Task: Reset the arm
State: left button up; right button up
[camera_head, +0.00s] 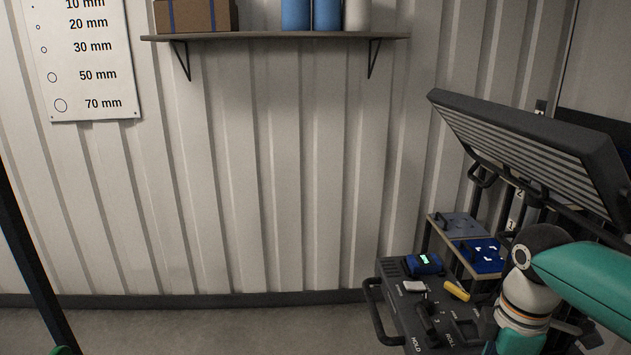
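One of my arms, with teal and white links and a dark joint, reaches in from the right edge of the head view, over the right side of a dark cart. Its gripper cannot be made out. A small bit of teal shows at the bottom left corner, and no left gripper is in view.
The dark cart (402,300) carries a blue device (424,264), a yellow item (456,291) and a white item (413,287). A striped lamp panel (540,140) tilts above it. A wall shelf (275,38) holds a box (195,16) and canisters (327,14). The floor (200,325) at centre left is clear.

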jog(key=a+f+m+y, duration=0.25)
jog(key=a+f, duration=0.25)
jog(key=f, duration=0.8)
jog(key=a+f+m+y, duration=0.1)
jog(key=a+f+m, duration=0.35)
jog(key=f, duration=0.85)
jog(key=s+a+f+m, duration=0.5)
jog(key=s+f+m, duration=0.4)
jog(key=s+f, duration=0.4)
jog(key=shift+s+a+f+m+t, duration=0.2)
jog(key=shift+s+m+t, duration=0.1)
jog(key=shift+m, duration=0.1)
